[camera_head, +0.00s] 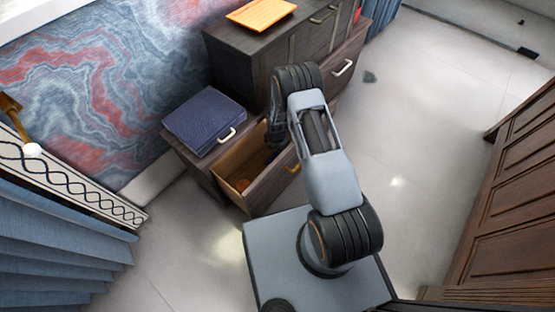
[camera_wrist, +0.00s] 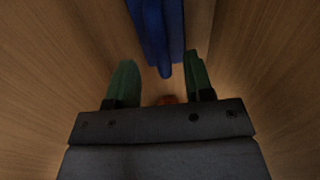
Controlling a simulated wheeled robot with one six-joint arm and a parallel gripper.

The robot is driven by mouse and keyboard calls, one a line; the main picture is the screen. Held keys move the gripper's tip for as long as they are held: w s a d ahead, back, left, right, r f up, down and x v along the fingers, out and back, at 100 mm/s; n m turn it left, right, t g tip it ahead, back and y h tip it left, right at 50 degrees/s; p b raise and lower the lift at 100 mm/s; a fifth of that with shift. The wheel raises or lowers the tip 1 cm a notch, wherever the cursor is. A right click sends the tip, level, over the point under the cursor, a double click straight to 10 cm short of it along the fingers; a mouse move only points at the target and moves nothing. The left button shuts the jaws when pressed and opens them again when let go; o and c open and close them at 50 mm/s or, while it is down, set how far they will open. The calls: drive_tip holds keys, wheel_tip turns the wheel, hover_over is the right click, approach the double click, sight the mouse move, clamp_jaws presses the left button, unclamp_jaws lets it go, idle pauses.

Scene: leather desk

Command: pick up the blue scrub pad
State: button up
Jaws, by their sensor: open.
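In the wrist view, a long blue object (camera_wrist: 158,35), seemingly the blue scrub pad, stands at the top centre between wooden drawer walls. My gripper (camera_wrist: 160,76) is open, with its two green fingers apart. The lower end of the blue object shows between and just beyond the fingertips; I cannot tell whether it touches them. In the head view my arm reaches down into the open drawer (camera_head: 232,183) of the low dark cabinet. The pad and my fingertips are hidden there.
Wooden walls rise close on both sides of my gripper. A dark blue box (camera_head: 204,120) rests on the low cabinet. An orange board (camera_head: 261,14) lies on the taller cabinet. The floor to the right is open.

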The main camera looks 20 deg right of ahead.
sight(277, 153)
wheel_tip(277, 153, down, 4)
drive_tip(key=shift+f+b, duration=0.2)
drive_tip(key=shift+b, duration=0.75)
drive_tip(key=shift+c, duration=0.4)
clamp_jaws()
